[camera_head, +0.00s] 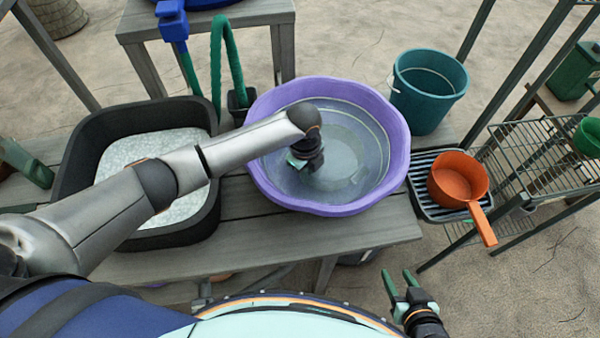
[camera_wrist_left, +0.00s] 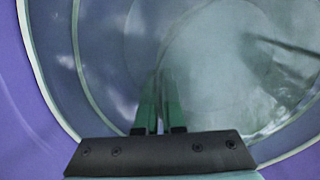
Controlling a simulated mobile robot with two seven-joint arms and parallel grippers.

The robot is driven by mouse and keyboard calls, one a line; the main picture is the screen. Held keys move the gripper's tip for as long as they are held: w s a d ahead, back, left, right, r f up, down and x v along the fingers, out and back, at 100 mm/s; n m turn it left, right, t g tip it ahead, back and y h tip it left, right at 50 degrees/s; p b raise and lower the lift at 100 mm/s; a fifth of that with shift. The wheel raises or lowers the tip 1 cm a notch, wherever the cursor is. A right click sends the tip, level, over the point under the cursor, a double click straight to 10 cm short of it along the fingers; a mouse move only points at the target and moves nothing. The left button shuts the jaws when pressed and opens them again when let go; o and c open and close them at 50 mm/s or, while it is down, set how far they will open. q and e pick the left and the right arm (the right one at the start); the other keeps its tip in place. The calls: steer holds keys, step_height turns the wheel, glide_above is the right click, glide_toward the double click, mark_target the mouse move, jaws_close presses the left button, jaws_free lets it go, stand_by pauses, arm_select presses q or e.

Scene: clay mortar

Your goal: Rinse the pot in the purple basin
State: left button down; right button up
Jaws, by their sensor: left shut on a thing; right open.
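The purple basin (camera_head: 402,165) stands on the bench and holds clear water; its wall fills the left of the left wrist view (camera_wrist_left: 35,120). My left gripper (camera_head: 298,160) reaches down into it. In the left wrist view its green fingers (camera_wrist_left: 158,85) are close together, tips at the edge of a pale round form. This form, faint under the water, looks like the pot (camera_head: 345,165), also in the left wrist view (camera_wrist_left: 220,75); its outline and the grip point are unclear. My right gripper (camera_head: 399,280) is open and empty, low in front of the bench.
An orange saucepan (camera_head: 458,178) sits on a drying rack (camera_head: 422,203) right of the basin. A teal bucket (camera_head: 428,95) stands behind it. A black tub (camera_head: 85,150) with pale contents is at left, under my left arm. A wire shelf (camera_head: 545,150) stands at right.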

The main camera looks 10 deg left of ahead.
arm_select(q)
steer(key=shift+a+r+p, duration=0.1)
steer(key=shift+a+p, duration=0.4)
steer(key=shift+a, duration=0.1)
steer(key=shift+s+a, duration=0.1)
steer(key=shift+a, duration=0.55)
steer(key=shift+d, duration=1.25)
steer(key=shift+a+p, duration=0.75)
steer(key=shift+a, duration=0.5)
steer(key=shift+d, duration=0.65)
step_height(320, 180, up, 16)
steer(key=shift+r+p, duration=0.25)
steer(key=shift+p, duration=0.2)
